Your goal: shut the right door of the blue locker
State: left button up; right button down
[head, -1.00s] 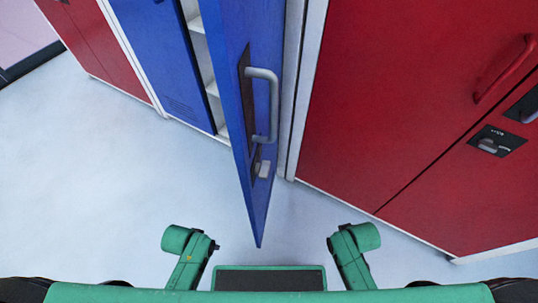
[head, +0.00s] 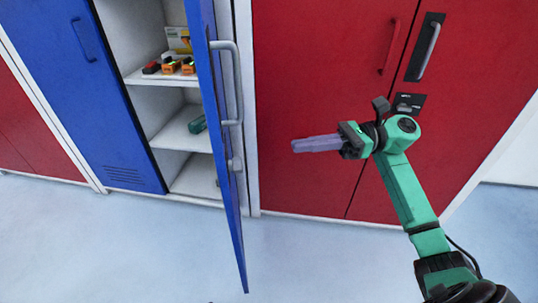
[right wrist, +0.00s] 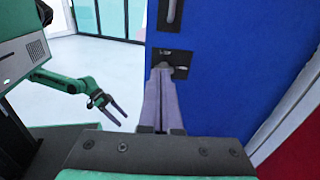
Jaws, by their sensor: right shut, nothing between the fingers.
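The right door (head: 228,190) of the blue locker stands wide open, swung out towards me and seen nearly edge-on in the head view. It carries a grey vertical handle (head: 238,85) and a lock below. My right gripper (head: 298,146) is shut and empty, to the right of the door, its fingers pointing left. In the right wrist view its fingertips (right wrist: 161,72) overlap the lock plate (right wrist: 181,66) on the blue door face; I cannot tell whether they touch. My left gripper (right wrist: 117,112) shows in the right wrist view, open and empty. The locker's left door (head: 85,90) is shut.
Locker shelves (head: 185,133) hold several small items, including orange and black ones (head: 172,67) and a green one (head: 197,124). Red lockers (head: 310,90) stand right of the blue locker behind my right arm. The pale floor (head: 110,245) in front is clear.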

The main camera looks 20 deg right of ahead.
aim_at(235, 165)
jog(key=x, duration=1.2)
jog(key=shift+a, duration=0.4)
jog(key=shift+w+a, duration=0.1)
jog(key=shift+w, duration=0.05)
